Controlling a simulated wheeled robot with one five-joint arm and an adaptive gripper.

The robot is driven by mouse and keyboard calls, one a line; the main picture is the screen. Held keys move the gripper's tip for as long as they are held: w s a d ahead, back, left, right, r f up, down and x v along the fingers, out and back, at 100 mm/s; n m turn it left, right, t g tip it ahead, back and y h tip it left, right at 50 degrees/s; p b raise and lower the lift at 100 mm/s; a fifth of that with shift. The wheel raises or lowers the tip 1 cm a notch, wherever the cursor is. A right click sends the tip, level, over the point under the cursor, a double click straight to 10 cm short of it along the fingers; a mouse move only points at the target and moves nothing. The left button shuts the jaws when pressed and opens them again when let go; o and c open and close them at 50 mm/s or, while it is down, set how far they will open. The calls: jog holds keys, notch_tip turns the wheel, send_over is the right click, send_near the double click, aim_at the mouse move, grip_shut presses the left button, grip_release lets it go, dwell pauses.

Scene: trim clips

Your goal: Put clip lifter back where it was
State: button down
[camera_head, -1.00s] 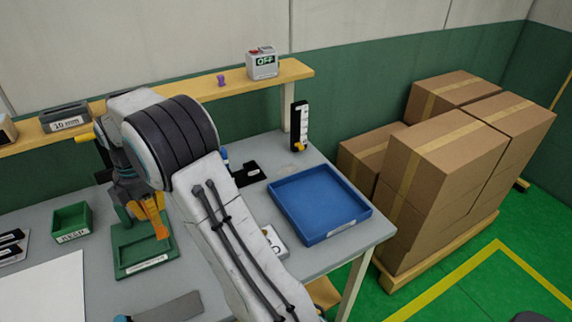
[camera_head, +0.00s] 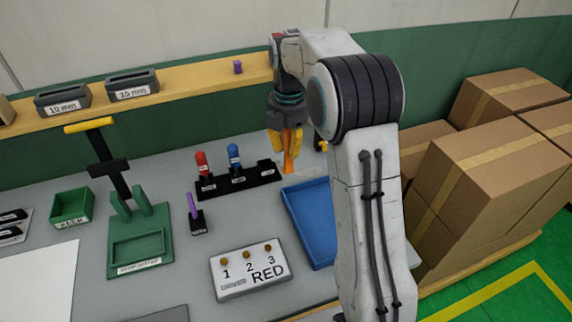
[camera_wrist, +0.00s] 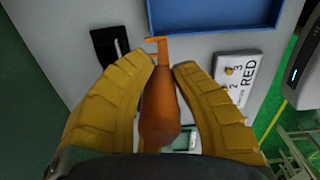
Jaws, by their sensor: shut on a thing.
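My gripper (camera_head: 288,143) is shut on an orange tool, the clip lifter (camera_head: 289,162), and holds it pointing down. In the wrist view, its orange handle (camera_wrist: 160,112) lies between my yellow fingers (camera_wrist: 168,68), with its hooked tip beyond them. A black rack (camera_head: 238,185) stands on the bench, just left of and below the tool in the head view. It holds a red-handled tool (camera_head: 202,163) and a blue-handled tool (camera_head: 234,156); its right-hand place (camera_head: 267,168) looks empty. The tool appears apart from the rack, part of which shows in the wrist view (camera_wrist: 104,46).
A blue tray (camera_head: 312,225) is right of the rack, partly behind my arm. A panel marked RED (camera_head: 250,270) and a small holder with a purple tool (camera_head: 196,215) stand in front. A green fixture (camera_head: 138,240) with a yellow-handled lever (camera_head: 90,126) is left. A shelf (camera_head: 200,82) runs behind.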

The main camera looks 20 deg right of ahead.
jog(key=shift+w+d+f, duration=0.1)
jog(key=shift+w+d, duration=0.1)
jog(key=shift+w+a+f+p, duration=0.55)
jog(key=shift+w+f+p, duration=0.45)
jog(key=shift+w+f, duration=0.8)
jog(key=shift+w+a+f+p, duration=0.55)
jog(key=shift+w+f+p, duration=0.4)
jog(key=shift+w+f, duration=0.8)
jog(key=shift+w+a+f+p, duration=0.55)
jog(key=shift+w+f+p, duration=0.45)
jog(key=shift+w+f, duration=0.8)
jog(key=shift+f, duration=0.15)
jog(key=c, duration=1.1)
grip_release()
jog(key=shift+c, duration=0.2)
